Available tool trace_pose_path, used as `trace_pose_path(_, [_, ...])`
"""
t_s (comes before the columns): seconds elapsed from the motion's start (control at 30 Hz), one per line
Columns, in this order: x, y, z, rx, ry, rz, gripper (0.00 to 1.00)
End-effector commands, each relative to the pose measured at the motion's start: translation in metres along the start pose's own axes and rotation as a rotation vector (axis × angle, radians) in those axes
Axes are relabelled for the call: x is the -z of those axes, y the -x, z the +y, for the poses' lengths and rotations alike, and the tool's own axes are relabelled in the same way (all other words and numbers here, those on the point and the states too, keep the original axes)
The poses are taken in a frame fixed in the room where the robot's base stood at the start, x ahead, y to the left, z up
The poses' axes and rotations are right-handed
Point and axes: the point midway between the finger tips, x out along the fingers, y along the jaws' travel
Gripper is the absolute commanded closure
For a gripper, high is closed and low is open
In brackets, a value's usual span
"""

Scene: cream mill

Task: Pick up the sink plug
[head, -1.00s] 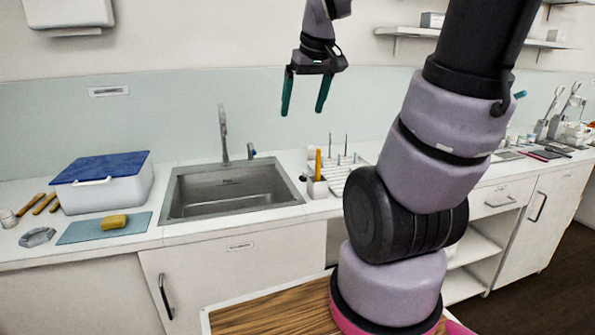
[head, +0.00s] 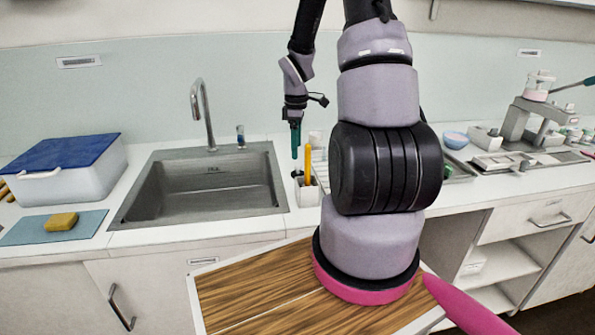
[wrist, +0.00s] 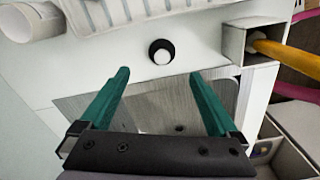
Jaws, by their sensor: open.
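The sink plug appears as a small round black piece with a white centre (wrist: 161,52) in the wrist view, lying on the white counter beside the sink. My gripper (wrist: 159,76) is open and empty, its two teal fingers apart. In the wrist view the plug is just beyond the fingertips, roughly centred between them. In the head view my gripper (head: 295,142) points down above the counter at the sink's right edge, and its fingers overlap.
The steel sink (head: 272,178) lies left of my gripper, with a tall tap (head: 203,115) behind it. A white square holder (head: 307,191) with a yellow-handled tool stands very close to my gripper. A blue-lidded box (head: 75,180) and a yellow sponge (head: 61,222) are further left.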

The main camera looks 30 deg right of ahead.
Motion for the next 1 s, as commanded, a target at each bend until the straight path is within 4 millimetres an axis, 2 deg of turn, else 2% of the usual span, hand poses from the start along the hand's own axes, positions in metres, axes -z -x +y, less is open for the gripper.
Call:
trace_pose_path(0.1, [0.000,-0.019,-0.001,0.002,0.001,-0.001,0.04])
trace_pose_path(0.33, [-0.001,-0.037,-0.001,0.002,-0.002,-0.001,0.04])
trace_pose_path(0.6, [-0.004,-0.075,-0.003,0.001,-0.002,-0.001,0.04])
trace_pose_path(0.93, [-0.004,-0.082,-0.002,-0.002,-0.004,0.000,0.04])
trace_pose_path(1.0, [-0.004,-0.082,-0.002,-0.002,-0.003,0.000,0.31])
